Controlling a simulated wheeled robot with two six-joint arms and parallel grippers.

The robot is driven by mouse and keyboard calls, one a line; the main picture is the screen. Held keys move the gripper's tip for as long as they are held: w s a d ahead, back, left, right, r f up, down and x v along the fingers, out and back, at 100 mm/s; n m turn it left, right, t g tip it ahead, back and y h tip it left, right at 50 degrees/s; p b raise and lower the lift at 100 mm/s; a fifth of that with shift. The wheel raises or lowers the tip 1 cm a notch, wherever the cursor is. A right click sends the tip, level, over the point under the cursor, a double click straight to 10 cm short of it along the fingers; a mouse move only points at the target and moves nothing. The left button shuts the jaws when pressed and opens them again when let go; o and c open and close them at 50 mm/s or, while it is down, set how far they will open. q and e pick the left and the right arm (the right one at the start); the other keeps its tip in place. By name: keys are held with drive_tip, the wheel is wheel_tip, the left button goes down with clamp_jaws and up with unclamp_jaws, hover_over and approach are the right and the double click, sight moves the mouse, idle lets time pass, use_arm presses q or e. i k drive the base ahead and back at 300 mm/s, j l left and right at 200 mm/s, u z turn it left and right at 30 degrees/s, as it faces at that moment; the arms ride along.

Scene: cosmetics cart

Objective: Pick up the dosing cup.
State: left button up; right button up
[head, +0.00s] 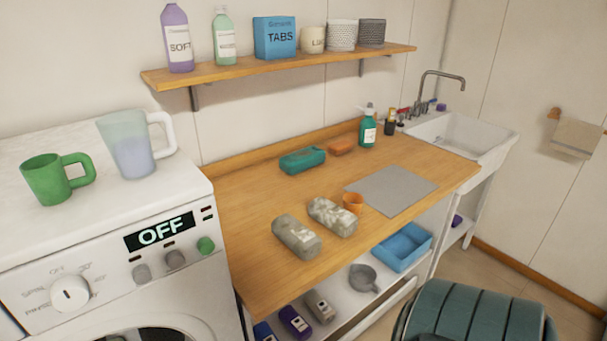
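A small orange cup (353,201), which looks like the dosing cup, stands on the wooden counter (240,210). It is right behind a grey patterned pack (332,217) and by the left edge of a grey mat (392,190). A second grey pack (296,236) lies to the left. Neither of my grippers is in view, so nothing is seen near the cup.
A washing machine (100,255) at left bears a green mug (55,182) and a clear jug (132,150). A teal case (302,160) and a green pump bottle (367,130) stand behind. A lower shelf holds a blue tray (403,247) and a grey scoop (363,278).

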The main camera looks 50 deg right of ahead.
sight(353, 202)
drive_tip(key=k+l+u, duration=0.2)
drive_tip(key=l, duration=0.2)
drive_tip(key=l+u, duration=0.25)
drive_tip(key=l, duration=0.2)
drive_tip(key=k+l+u, duration=0.2)
drive_tip(key=l, duration=0.15)
drive_tip(key=k+l+u, duration=0.25)
drive_tip(key=l, duration=0.15)
drive_tip(key=k+l+u, duration=0.2)
drive_tip(key=i+l, duration=0.1)
drive_tip(key=l, duration=0.05)
